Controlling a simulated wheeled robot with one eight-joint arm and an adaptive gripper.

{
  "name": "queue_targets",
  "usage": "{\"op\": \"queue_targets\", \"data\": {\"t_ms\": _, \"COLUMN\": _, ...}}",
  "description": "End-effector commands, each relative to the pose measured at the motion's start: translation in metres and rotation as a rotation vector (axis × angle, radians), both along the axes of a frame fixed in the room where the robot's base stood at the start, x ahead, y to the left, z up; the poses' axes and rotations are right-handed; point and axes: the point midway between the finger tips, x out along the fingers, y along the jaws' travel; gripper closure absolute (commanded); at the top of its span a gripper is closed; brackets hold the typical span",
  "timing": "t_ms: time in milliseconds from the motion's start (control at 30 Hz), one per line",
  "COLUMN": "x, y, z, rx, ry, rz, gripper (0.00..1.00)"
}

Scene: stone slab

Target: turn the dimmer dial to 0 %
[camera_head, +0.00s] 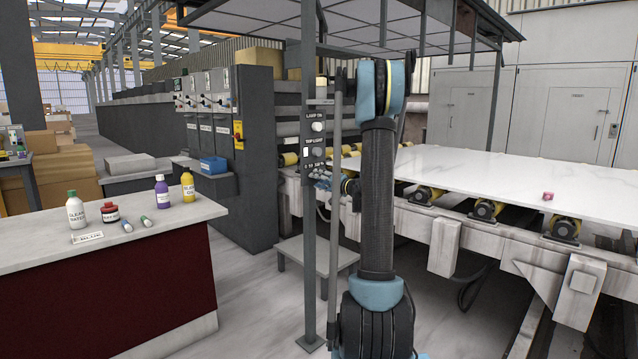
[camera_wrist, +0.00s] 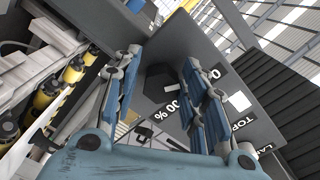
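The dimmer dial (camera_wrist: 160,84) is a dark, many-sided knob on a grey panel (camera_wrist: 215,62) in the wrist view. The marks "0" and "100 %" are printed beside it, and the picture is tilted. My gripper (camera_wrist: 163,62) is open, with one blue-grey finger on each side of the dial. In the head view my gripper (camera_head: 322,179) is at the lower part of the switch panel (camera_head: 316,140) on a post and hides the dial there.
A white slab (camera_head: 470,175) lies on the roller line to the right. A counter with bottles (camera_head: 110,235) stands left.

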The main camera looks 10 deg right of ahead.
Motion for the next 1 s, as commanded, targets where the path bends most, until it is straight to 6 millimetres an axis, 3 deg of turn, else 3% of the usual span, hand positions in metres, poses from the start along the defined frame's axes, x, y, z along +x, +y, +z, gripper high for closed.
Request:
{"op": "queue_targets", "data": {"t_ms": 467, "x": -0.006, "y": -0.005, "z": 0.002, "rx": 0.005, "ry": -0.001, "rz": 0.0, "gripper": 0.5}}
{"op": "queue_targets", "data": {"t_ms": 1000, "x": -0.08, "y": -0.06, "z": 0.0, "rx": 0.004, "ry": 0.0, "rz": -0.002, "gripper": 0.5}}
